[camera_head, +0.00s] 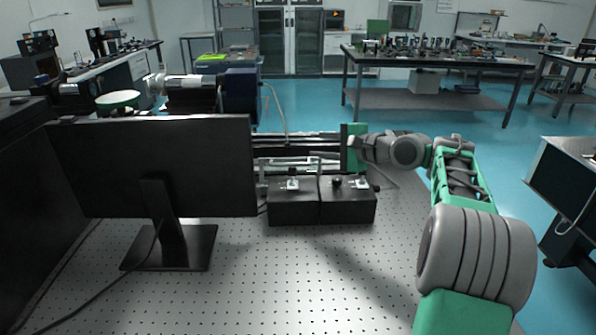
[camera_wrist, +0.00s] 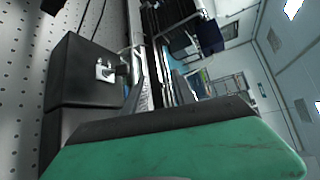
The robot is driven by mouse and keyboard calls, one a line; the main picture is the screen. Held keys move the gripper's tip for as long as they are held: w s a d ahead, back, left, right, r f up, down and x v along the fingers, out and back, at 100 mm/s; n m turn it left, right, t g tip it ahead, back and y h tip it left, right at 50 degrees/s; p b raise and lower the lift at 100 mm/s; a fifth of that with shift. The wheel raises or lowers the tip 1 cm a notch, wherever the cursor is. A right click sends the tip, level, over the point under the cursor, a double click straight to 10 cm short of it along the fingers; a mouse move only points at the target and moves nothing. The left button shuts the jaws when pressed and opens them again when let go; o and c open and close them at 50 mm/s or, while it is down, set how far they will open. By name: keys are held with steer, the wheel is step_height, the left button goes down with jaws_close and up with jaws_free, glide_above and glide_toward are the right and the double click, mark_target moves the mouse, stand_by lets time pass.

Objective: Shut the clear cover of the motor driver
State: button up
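Two black boxes stand side by side on the perforated optical table, a left box (camera_head: 292,208) and a right box (camera_head: 348,207), each with a small silver fitting on top. I cannot tell for sure which is the motor driver. Thin pale edges (camera_head: 290,162) stand behind the boxes; they may be a raised clear cover, but its outline is unclear. My gripper (camera_head: 354,148), with a green end, is just behind and above the right box. In the wrist view its green and black part fills the bottom, close to a black box (camera_wrist: 85,75).
A black monitor (camera_head: 150,165) stands left of the boxes. Long dark rails (camera_head: 295,140) run behind them, with a dark blue instrument (camera_head: 241,95) at the back left. The perforated table top (camera_head: 300,285) is clear in front of the boxes.

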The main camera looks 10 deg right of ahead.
steer(key=b, duration=0.6)
glide_toward(301, 165)
steer(key=w+a, duration=0.2)
steer(key=w, duration=0.1)
steer(key=x, duration=0.7)
steer(key=shift+w+a+f, duration=0.1)
steer(key=shift+a+f, duration=0.05)
steer(key=shift+f, duration=0.35)
steer(key=shift+c, duration=0.2)
jaws_close()
